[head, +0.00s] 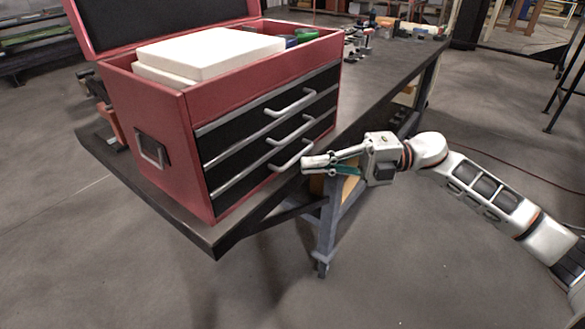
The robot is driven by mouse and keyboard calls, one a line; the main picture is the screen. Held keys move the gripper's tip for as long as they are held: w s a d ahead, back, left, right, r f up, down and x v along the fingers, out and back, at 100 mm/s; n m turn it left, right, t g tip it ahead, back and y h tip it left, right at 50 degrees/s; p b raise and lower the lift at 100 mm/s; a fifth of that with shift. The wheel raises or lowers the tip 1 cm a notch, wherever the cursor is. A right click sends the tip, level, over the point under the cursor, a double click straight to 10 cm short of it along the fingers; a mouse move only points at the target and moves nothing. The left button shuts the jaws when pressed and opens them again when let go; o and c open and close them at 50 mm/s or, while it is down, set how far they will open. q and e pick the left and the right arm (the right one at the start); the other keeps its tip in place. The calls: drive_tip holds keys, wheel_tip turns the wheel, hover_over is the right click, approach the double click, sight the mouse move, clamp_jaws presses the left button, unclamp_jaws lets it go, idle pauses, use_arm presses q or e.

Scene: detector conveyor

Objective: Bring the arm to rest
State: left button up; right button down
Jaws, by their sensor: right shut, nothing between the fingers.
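My right gripper (308,164) is in the middle of the head view, its arm coming in from the right. Its fingers are shut with nothing between them and point left. In the picture the fingertips lie close to the lower drawer handle (291,156) of a red toolbox (159,110); I cannot tell whether they touch it. The three black drawers of the toolbox look closed. My left gripper is out of view.
The toolbox stands with its lid open on a dark workbench (383,75), white boxes (210,52) in its top. Small tools lie farther back on the bench. A bench leg (326,235) stands below the gripper. The floor at the front right is clear.

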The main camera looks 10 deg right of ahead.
wheel_tip(320, 180, down, 18)
drive_tip(key=f+m+t+h, duration=0.1)
drive_tip(key=m+t+h, duration=0.6)
drive_tip(key=m+t, duration=1.1)
drive_tip(key=s+d+f+m+g+h, duration=0.2)
drive_tip(key=s+f+m+g+h, duration=0.2)
drive_tip(key=s+f, duration=0.5)
drive_tip(key=s+d+f+m+g+h, duration=0.2)
drive_tip(key=s+f+m+g+h, duration=0.2)
drive_tip(key=s+f+m, duration=0.5)
wheel_tip(320, 180, down, 5)
drive_tip(key=shift+s+d+r+g, duration=0.2)
drive_tip(key=shift+s+d+g, duration=0.15)
drive_tip(key=shift+s, duration=0.25)
